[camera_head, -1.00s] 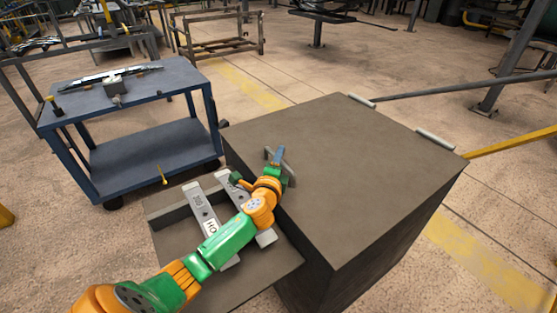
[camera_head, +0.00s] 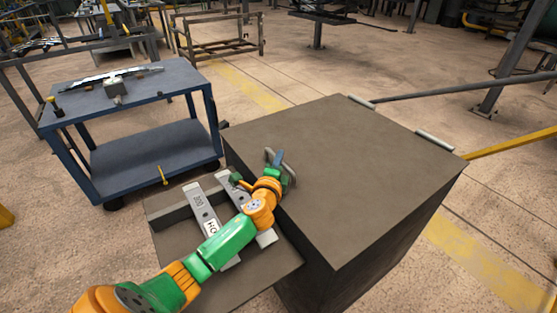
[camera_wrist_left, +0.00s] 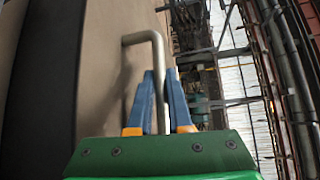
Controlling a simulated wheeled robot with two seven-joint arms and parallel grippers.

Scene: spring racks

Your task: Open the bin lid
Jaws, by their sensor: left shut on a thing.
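The bin (camera_head: 370,250) is a large dark brown box in the middle of the head view. Its flat lid (camera_head: 330,150) lies level over the top. A grey bar handle (camera_head: 290,167) is at the lid's near left edge; in the left wrist view the bent handle (camera_wrist_left: 157,45) runs down between the fingers. My left gripper (camera_head: 278,157) is at this handle and shut on it, with its blue fingers (camera_wrist_left: 161,78) on either side of the bar. My right gripper is not in view.
Two grey cylindrical fittings (camera_head: 435,139) sit along the bin's far edge. A low brown platform with grey metal plates (camera_head: 205,210) lies under my left arm. A blue two-shelf cart (camera_head: 150,140) stands at the left. The floor right of the bin is mostly clear.

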